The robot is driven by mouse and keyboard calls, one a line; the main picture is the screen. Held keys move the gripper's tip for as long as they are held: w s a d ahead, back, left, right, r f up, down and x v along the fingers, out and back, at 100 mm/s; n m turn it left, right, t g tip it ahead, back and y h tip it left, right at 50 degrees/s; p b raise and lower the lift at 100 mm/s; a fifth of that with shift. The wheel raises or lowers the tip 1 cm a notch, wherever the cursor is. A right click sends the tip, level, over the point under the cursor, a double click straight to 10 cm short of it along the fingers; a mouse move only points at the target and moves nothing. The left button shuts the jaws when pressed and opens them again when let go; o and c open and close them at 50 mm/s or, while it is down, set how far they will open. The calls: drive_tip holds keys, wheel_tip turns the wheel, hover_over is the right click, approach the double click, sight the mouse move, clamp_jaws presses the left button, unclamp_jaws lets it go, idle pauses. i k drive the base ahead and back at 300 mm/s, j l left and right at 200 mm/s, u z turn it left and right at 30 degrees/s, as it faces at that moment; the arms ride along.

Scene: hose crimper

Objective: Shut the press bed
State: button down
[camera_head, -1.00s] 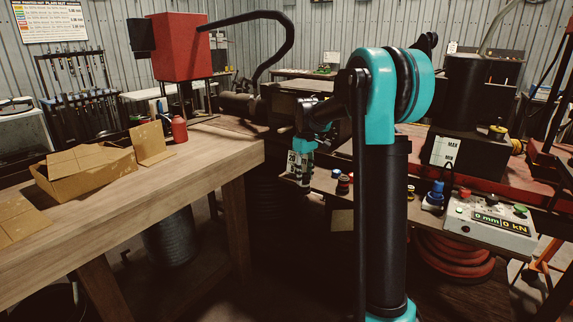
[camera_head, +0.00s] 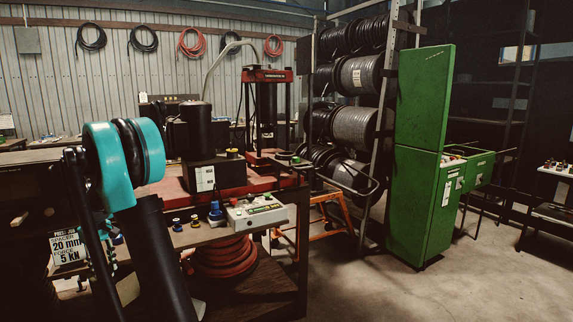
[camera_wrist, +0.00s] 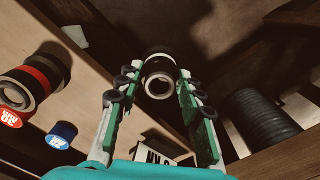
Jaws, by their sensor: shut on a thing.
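A red flat bed (camera_head: 172,187) lies on the dark bench in the head view, left of centre, with a black press unit (camera_head: 197,133) standing on it. I cannot tell from here whether any part of the bed is open or shut. My gripper (camera_wrist: 157,75) shows in the wrist view, with its green and white fingers on either side of a short dark cylinder with a pale metal ring end (camera_wrist: 160,86). The fingers are shut on it. In the head view my arm stands at the far left and the gripper cannot be made out.
A control box (camera_head: 256,211) sits on the bench's front ledge beside a blue knob (camera_head: 215,212). A red hose coil (camera_head: 222,257) lies below. A green cabinet (camera_head: 420,160) stands right, with open floor before it. The wrist view shows red-labelled (camera_wrist: 10,118) and blue-labelled (camera_wrist: 62,134) cylinders nearby.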

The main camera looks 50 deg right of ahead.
sight(285, 159)
drive_tip(key=j+z, duration=0.75)
drive_tip(key=z, duration=0.2)
drive_tip(key=i+l+z, duration=0.7)
drive_tip(key=i+z, duration=0.2)
drive_tip(key=i+l+u, duration=0.1)
drive_tip(key=l, duration=0.25)
drive_tip(key=i+l+u, duration=0.1)
drive_tip(key=i+l, duration=0.2)
drive_tip(key=i+l+u, duration=0.1)
drive_tip(key=l, duration=0.4)
drive_tip(key=i+l+u, duration=0.1)
drive_tip(key=i+l, duration=0.15)
drive_tip(key=l, duration=0.15)
